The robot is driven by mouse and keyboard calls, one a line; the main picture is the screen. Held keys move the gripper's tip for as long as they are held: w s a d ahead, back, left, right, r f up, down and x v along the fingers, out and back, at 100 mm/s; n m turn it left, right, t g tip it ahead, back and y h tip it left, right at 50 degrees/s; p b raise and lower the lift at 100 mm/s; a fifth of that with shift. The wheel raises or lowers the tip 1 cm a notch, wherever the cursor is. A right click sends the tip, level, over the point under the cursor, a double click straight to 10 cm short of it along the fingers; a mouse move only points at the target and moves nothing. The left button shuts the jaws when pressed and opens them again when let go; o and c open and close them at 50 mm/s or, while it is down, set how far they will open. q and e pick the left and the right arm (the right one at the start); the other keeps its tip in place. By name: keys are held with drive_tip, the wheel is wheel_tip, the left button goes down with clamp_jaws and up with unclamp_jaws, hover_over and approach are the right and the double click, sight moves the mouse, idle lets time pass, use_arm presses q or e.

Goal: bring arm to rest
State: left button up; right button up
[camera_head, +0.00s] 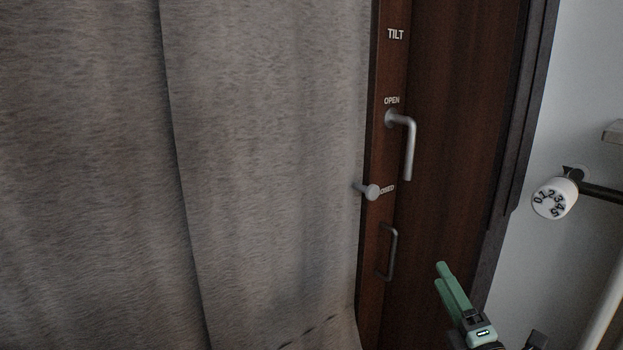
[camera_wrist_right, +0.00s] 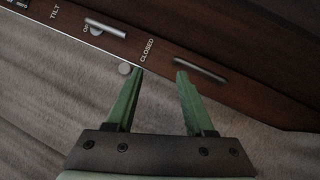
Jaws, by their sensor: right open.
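My right gripper (camera_head: 441,275) is at the lower right of the head view, its green fingers pointing up and left. In the right wrist view the gripper (camera_wrist_right: 160,75) has its two fingers apart with nothing between them. My left gripper is not in view.
A grey curtain (camera_head: 270,150) fills the left of the head view and borders the wooden frame. A white numbered radiator knob (camera_head: 552,198) sticks out at the right, beside a pale wall (camera_head: 585,80). Free space shows around the right gripper.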

use_arm(q)
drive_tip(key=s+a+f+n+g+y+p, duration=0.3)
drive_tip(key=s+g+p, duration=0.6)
drive_tip(key=p, duration=1.2)
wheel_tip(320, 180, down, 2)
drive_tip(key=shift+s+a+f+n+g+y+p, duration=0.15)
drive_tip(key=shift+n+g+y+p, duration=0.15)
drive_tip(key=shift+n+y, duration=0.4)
use_arm(e)
drive_tip(key=s+a+f+m+g, duration=0.2)
drive_tip(key=s+f+m+g, duration=0.1)
drive_tip(key=s+m, duration=0.4)
drive_tip(key=s+a+f+m+g, duration=0.2)
drive_tip(key=s+f+m+g, duration=0.2)
drive_tip(key=s, duration=0.6)
drive_tip(key=s+a+f+m+g, duration=0.2)
drive_tip(key=s+f+m+g, duration=0.2)
drive_tip(key=s+m, duration=0.5)
wheel_tip(320, 180, down, 2)
drive_tip(key=shift+s+a+f+m+h, duration=0.1)
drive_tip(key=shift+s+a+m+h, duration=0.2)
drive_tip(key=shift+s+h, duration=0.1)
